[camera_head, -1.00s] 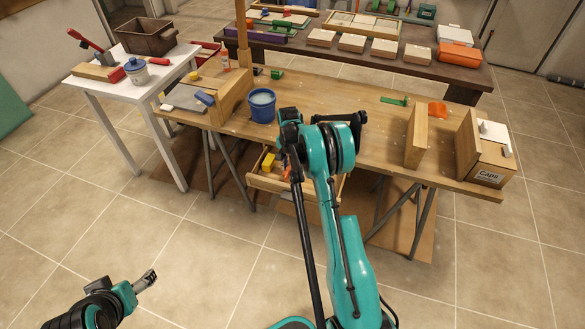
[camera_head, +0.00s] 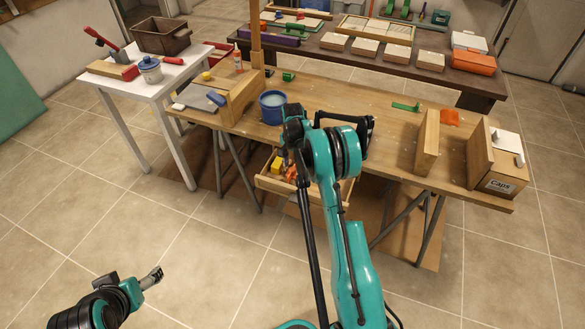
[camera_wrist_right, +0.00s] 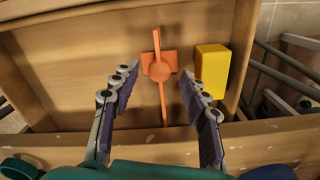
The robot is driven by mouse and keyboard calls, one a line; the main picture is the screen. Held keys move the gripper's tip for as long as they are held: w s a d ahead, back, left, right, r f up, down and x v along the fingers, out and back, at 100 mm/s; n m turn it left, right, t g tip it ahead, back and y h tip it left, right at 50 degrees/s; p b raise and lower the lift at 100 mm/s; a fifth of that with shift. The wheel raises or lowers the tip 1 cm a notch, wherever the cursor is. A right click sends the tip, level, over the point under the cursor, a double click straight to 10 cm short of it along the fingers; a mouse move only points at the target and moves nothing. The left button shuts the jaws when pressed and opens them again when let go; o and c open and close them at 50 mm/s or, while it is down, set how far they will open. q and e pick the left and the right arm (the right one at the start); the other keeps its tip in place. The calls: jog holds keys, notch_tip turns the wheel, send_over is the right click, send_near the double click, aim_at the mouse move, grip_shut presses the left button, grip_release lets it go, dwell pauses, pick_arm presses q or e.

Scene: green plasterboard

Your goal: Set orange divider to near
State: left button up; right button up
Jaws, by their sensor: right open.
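A yellow block (camera_wrist_right: 212,70) lies right of the divider in the drawer. Above, the workbench (camera_head: 360,120) holds a blue bucket (camera_head: 273,107) and a caps box (camera_head: 500,170). The floor at left is clear.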

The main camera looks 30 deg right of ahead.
aim_at(293, 169)
notch_tip(293, 169, up, 10)
dwell(0.3)
